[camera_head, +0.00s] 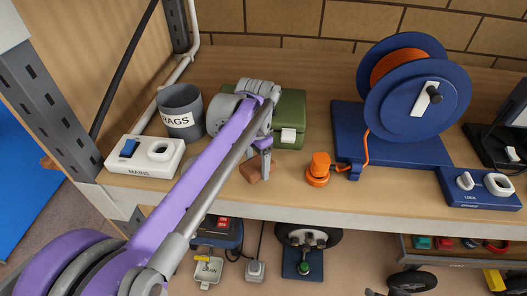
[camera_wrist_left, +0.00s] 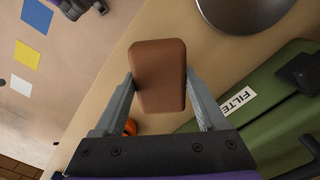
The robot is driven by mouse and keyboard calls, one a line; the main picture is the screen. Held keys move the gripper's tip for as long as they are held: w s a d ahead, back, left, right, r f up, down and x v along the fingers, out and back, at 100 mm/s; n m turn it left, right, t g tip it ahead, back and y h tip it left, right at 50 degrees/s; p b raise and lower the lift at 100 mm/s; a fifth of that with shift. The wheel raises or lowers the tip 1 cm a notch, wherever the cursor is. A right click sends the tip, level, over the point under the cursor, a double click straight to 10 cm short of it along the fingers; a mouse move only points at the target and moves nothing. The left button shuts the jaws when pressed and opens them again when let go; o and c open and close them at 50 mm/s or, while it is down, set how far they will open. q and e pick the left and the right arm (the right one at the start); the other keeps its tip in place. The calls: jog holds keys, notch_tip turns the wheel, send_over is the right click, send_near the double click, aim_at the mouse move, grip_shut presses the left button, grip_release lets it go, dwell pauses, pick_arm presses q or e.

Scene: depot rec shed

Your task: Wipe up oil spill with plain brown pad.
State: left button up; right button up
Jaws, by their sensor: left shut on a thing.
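The plain brown pad (camera_head: 250,172) is held by my left gripper (camera_head: 260,158) above the wooden shelf top (camera_head: 215,187), near its front edge. In the left wrist view the pad (camera_wrist_left: 158,72) sits between the two grey fingers of my left gripper (camera_wrist_left: 160,95), which are shut on it. My right gripper is in neither view.
A green box (camera_head: 291,120) stands just behind my gripper, with a grey RAGS cup (camera_head: 181,112) and a white MAINS switch box (camera_head: 143,155) to its left. An orange plug (camera_head: 319,169) and a blue cable reel (camera_head: 417,90) stand to its right.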

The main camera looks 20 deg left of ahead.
pick_arm(q)
notch_tip(320, 180, up, 2)
jog(key=shift+s+r+p, duration=0.1)
jog(key=shift+s+p, duration=0.05)
jog(key=shift+p, duration=0.3)
jog(key=shift+r+p, duration=0.6)
jog(key=shift+r, duration=0.4)
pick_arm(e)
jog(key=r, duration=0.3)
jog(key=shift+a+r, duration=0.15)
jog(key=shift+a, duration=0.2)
